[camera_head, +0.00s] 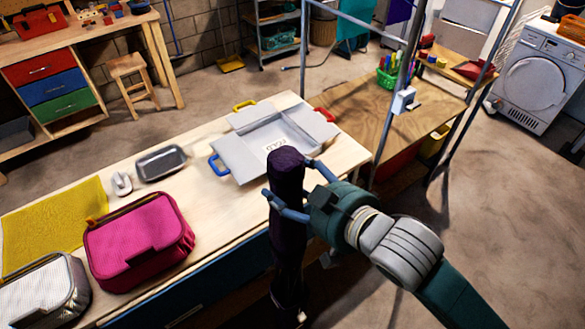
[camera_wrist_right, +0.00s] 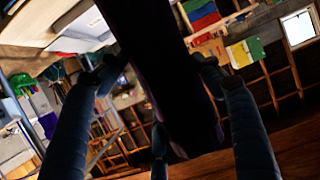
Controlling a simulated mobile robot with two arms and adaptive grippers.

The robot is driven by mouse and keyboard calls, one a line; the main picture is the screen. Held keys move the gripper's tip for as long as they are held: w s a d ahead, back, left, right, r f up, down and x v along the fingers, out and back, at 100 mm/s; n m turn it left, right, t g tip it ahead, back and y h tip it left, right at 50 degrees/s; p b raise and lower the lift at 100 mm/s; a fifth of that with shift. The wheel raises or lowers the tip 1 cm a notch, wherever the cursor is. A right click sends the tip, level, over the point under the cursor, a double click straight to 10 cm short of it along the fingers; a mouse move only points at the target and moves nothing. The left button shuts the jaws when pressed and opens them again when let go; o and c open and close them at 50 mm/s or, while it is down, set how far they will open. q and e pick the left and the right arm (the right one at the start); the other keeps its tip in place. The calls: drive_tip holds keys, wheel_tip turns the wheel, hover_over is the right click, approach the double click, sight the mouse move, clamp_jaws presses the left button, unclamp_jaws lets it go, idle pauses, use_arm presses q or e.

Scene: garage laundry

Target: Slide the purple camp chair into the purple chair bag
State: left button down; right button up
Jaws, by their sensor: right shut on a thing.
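A long dark purple roll (camera_head: 286,170), which looks like the folded camp chair, stands nearly upright at the front edge of the workbench. My right gripper (camera_head: 290,185) comes in from the right and is shut around its upper part. The roll's lower part hangs in front of the bench, in shadow. In the right wrist view the dark roll (camera_wrist_right: 170,70) runs between the fingers and hides much of the middle. I cannot make out the purple chair bag as a separate thing, nor tell whether the roll's lower part is inside it. My left gripper is not in view.
The workbench (camera_head: 225,215) holds a grey open-flapped box (camera_head: 240,153), a dark tray (camera_head: 160,163), a magenta case (camera_head: 138,240) and a yellow cloth (camera_head: 55,225). A metal pole frame with a white box (camera_head: 403,100) stands right of the bench. Floor at right is clear.

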wheel_tip(320, 180, down, 52)
drive_tip(key=b, duration=2.6)
drive_tip(key=shift+b, duration=0.4)
idle(2.5)
drive_tip(key=shift+w+a+f, duration=0.1)
drive_tip(key=shift+f, duration=0.05)
